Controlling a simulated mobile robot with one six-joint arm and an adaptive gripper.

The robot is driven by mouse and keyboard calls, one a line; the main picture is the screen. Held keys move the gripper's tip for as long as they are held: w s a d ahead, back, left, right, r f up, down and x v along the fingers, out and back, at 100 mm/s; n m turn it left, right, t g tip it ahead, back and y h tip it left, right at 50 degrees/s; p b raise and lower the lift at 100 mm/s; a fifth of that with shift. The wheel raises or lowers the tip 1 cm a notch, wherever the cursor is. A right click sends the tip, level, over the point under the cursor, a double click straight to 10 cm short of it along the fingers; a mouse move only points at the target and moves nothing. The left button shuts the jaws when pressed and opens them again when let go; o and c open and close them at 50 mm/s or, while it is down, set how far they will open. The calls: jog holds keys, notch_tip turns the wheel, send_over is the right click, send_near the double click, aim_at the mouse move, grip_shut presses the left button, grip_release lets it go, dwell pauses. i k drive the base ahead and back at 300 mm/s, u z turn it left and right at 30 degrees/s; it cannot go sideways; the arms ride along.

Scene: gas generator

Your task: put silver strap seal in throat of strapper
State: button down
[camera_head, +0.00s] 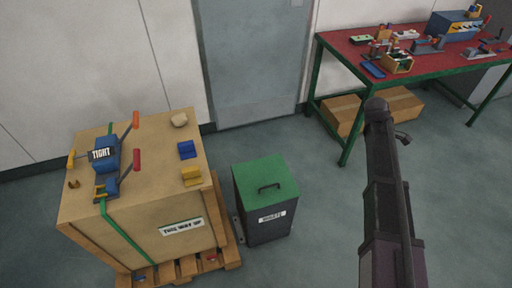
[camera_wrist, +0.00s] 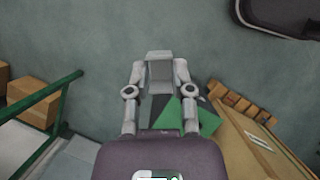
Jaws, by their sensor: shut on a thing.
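In the wrist view my gripper (camera_wrist: 160,68) is shut on a grey, silver-looking piece (camera_wrist: 160,75), which spans the gap between its fingers and looks like the silver strap seal. The strapper (camera_head: 106,158) is a blue tool marked TIGHT, with orange and red lever handles. My gripper is well to the right of the crate, apart from the strapper. The head view shows my arm, but not the jaws clearly.
A blue piece (camera_head: 186,150), a yellow piece (camera_head: 191,176) and a beige lump (camera_head: 179,119) lie on the crate top. A green-lidded waste bin (camera_head: 266,188) stands beside the crate. A red-topped bench (camera_head: 420,58) with several tools is at the back right.

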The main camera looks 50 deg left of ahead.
aim_at(103, 192)
jog(key=z, duration=0.2)
jog(key=k, duration=1.2)
jog(key=u, duration=2.15)
